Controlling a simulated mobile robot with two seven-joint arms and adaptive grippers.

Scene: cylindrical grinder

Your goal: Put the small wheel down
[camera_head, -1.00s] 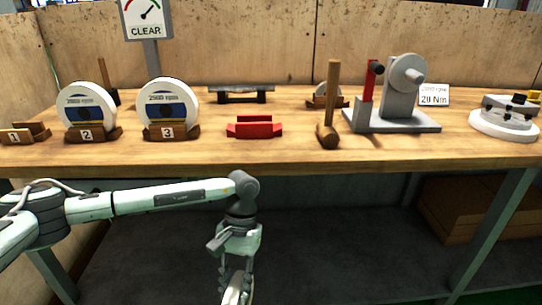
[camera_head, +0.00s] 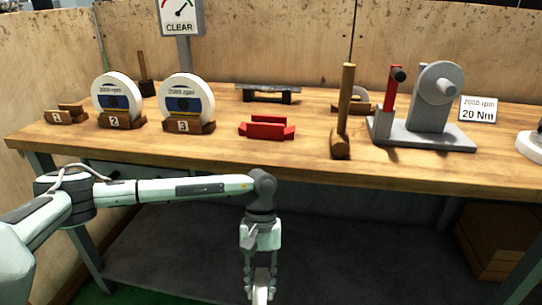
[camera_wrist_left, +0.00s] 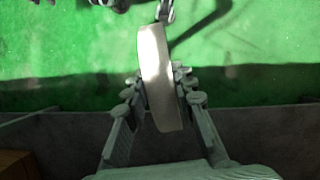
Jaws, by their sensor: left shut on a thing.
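My left gripper (camera_head: 261,278) hangs pointing down in front of the bench, below the level of its top. It is shut on a small white wheel (camera_head: 260,293), seen edge-on at the bottom of the head view. In the left wrist view the wheel (camera_wrist_left: 158,75) stands between the two fingers, slightly tilted, over green floor. On the bench the wooden cradle marked 1 (camera_head: 66,117) is empty, and so is the red cradle (camera_head: 267,131). White wheels stand in the cradles marked 2 (camera_head: 114,121) and 3 (camera_head: 183,126). My right gripper is not in view.
The bench front edge (camera_head: 230,173) lies above and beyond the gripper. A mallet (camera_head: 345,110) stands upright right of the red cradle. A grey fixture with a red lever (camera_head: 425,135) and a 20 Nm card (camera_head: 478,110) are farther right. A dark shelf lies under the bench.

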